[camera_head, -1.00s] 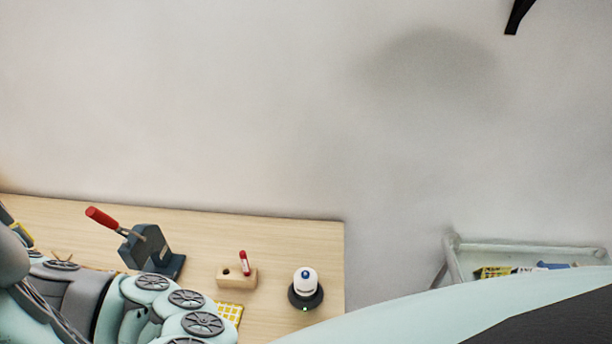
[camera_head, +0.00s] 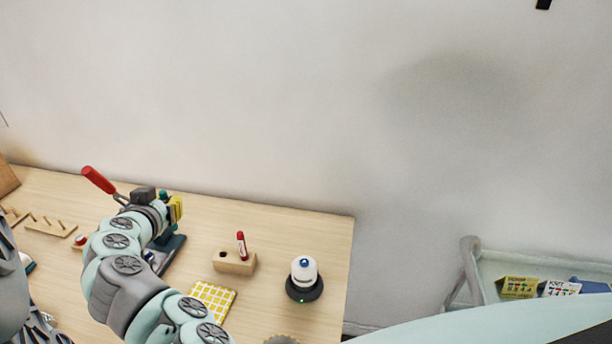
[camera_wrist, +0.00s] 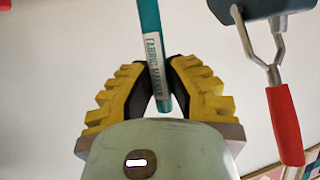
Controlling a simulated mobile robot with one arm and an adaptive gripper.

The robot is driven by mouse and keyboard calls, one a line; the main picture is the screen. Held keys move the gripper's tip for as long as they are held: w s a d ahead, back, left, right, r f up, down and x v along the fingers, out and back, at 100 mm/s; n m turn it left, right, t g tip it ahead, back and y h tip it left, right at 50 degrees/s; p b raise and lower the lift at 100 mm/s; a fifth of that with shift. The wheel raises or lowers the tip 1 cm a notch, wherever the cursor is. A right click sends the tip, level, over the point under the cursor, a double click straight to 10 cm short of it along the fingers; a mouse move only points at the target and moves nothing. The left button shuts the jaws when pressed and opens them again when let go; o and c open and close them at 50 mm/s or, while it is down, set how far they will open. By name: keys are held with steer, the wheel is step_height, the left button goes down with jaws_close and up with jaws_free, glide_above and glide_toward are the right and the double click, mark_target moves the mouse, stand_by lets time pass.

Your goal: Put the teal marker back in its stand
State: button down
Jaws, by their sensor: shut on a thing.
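The teal marker (camera_wrist: 150,35) is between the yellow finger pads of my gripper (camera_wrist: 158,90) in the wrist view. Its printed label faces the camera, and the marker runs up out of the top of the picture. In the head view, my gripper (camera_head: 173,208) is above the left part of the table, left of the stand and apart from it; a small teal bit of the marker (camera_head: 163,195) shows there. The stand, a wooden block (camera_head: 234,264), has a red marker (camera_head: 242,245) upright in its right part and an empty hole at its left.
A red-handled clamp tool (camera_head: 98,180) is close beside my gripper and shows in the wrist view (camera_wrist: 285,125). A white device (camera_head: 304,270) stands right of the stand, a yellow checked pad (camera_head: 205,296) in front. Wooden pegged pieces (camera_head: 50,227) lie left; a tray cart (camera_head: 490,270) stands right.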

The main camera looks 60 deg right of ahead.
steer(key=s+d+f+m+g+h+b, duration=0.2)
steer(key=s+d+f+m+g+b, duration=0.1)
steer(key=f, duration=0.5)
steer(key=shift+s+d+f+b, duration=0.25)
steer(key=shift+s+d+b, duration=0.5)
steer(key=shift+s+d, duration=0.75)
steer(key=shift+w+d, duration=0.1)
steer(key=shift+w, duration=0.05)
steer(key=shift+s, duration=0.2)
steer(key=shift+w+b, duration=0.1)
steer(key=shift+b, duration=0.55)
stand_by(0.5)
steer(key=shift+f+b, duration=0.75)
steer(key=shift+b, duration=0.9)
stand_by(2.5)
